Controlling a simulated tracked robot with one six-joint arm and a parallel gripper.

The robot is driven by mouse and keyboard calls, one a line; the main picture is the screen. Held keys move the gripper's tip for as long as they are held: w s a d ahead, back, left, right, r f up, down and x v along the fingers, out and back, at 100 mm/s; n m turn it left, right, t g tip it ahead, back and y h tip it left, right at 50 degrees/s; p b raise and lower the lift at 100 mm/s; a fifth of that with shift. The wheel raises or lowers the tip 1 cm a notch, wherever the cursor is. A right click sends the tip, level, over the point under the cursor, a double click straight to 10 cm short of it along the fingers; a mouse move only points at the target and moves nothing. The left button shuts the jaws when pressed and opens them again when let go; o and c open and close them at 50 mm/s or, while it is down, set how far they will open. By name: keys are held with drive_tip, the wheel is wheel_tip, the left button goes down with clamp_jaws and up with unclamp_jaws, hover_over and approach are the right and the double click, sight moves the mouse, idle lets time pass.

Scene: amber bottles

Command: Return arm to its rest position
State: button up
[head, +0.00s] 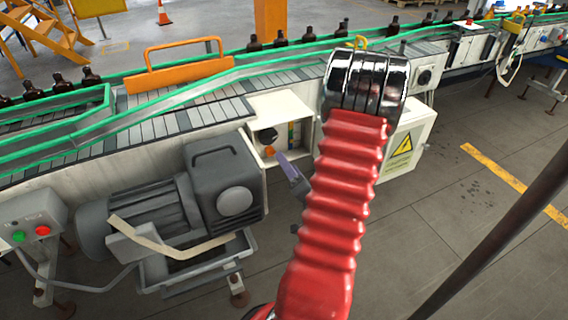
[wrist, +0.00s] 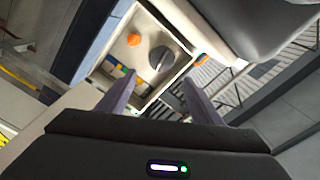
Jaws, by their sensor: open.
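My arm (head: 337,210), in a red ribbed sleeve with a chrome end, reaches up across the middle of the head view. My gripper (wrist: 158,84) is open and empty in the wrist view, its two purple-grey fingers apart. The fingers point toward an open control box (head: 285,104) with a dark knob (wrist: 160,58) and an orange button (wrist: 134,39) inside. I cannot tell whether they touch anything.
A conveyor (head: 190,120) with green rails and amber bottles (head: 91,76) runs across the back. A grey motor (head: 222,180) stands left of my arm. Floor (head: 440,230) at right is largely clear.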

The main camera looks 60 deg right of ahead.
idle(0.4)
drive_tip(key=s+f+n+g+y, duration=0.2)
drive_tip(key=s+f+g, duration=0.25)
drive_tip(key=f, duration=0.25)
drive_tip(key=s+f+n+g+y, duration=0.1)
drive_tip(key=s+f+n+g, duration=0.15)
drive_tip(key=f+g, duration=0.35)
drive_tip(key=w+a+r+n+y, duration=0.2)
drive_tip(key=a+r+n, duration=0.2)
drive_tip(key=a+r, duration=0.5)
drive_tip(key=w+a+r+n+y, duration=0.1)
drive_tip(key=a+r+n, duration=0.3)
drive_tip(key=a+r, duration=0.6)
drive_tip(key=w+a+r+n+y, duration=0.2)
drive_tip(key=a+r+n, duration=0.3)
drive_tip(key=a, duration=1.8)
drive_tip(key=shift+w+r+t+y, duration=0.35)
drive_tip(key=shift+r+y, duration=0.25)
drive_tip(key=shift+r, duration=1.9)
